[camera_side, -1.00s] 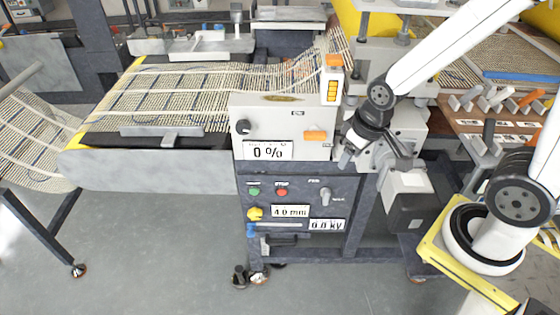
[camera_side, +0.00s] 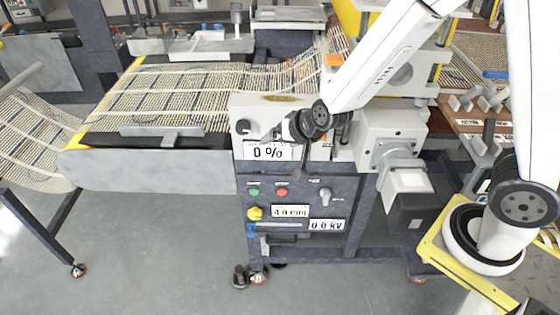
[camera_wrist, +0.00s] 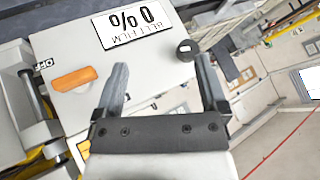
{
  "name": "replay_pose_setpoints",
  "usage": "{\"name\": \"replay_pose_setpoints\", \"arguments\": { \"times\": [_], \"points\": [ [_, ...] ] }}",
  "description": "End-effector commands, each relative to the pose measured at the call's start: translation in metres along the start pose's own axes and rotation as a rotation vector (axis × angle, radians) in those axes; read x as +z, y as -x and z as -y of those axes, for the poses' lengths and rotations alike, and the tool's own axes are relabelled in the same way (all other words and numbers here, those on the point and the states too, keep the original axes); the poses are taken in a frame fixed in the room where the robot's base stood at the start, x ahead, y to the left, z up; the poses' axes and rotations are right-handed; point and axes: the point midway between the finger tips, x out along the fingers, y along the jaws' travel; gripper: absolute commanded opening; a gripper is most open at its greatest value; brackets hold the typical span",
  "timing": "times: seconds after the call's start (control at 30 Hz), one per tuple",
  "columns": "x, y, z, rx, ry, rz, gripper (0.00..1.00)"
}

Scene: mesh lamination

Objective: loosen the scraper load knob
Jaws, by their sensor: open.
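A black round knob (camera_side: 243,127) sits at the left of the pale upper panel (camera_side: 240,108); no readable label names it as the scraper load knob. In the wrist view the knob (camera_wrist: 188,48) shows just past the tip of the right finger, beside the 0 % readout (camera_wrist: 130,24). My gripper (camera_wrist: 162,66) is open and empty, its two grey fingers apart and pointing toward the panel. The knob is not between the fingers. In the side view my gripper (camera_side: 268,130) is in front of the panel, right of the knob, partly covering the readout (camera_side: 262,153).
An orange switch (camera_wrist: 73,79) is on the panel in the wrist view. The lower cabinet bears green (camera_side: 254,191) and red (camera_side: 282,191) buttons, a yellow knob (camera_side: 255,213) and a grey selector (camera_side: 324,196). Mesh (camera_side: 180,85) runs over the belt. Floor in front is clear.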

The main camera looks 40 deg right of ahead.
Motion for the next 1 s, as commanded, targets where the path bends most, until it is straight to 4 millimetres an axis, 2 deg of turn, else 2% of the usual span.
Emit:
{"name": "replay_pose_setpoints", "arguments": {
  "times": [0.03,0.2,0.4,0.7,1.0],
  "points": [
    [-0.002,-0.009,0.008,-0.011,-0.049,-0.042,0.92],
    [-0.011,-0.033,0.029,-0.047,-0.230,-0.205,0.92],
    [-0.016,-0.053,0.044,-0.087,-0.424,-0.406,0.92],
    [-0.011,-0.063,0.050,-0.141,-0.624,-0.675,0.92],
    [-0.009,-0.062,0.050,-0.158,-0.669,-0.751,0.92]
  ]
}}
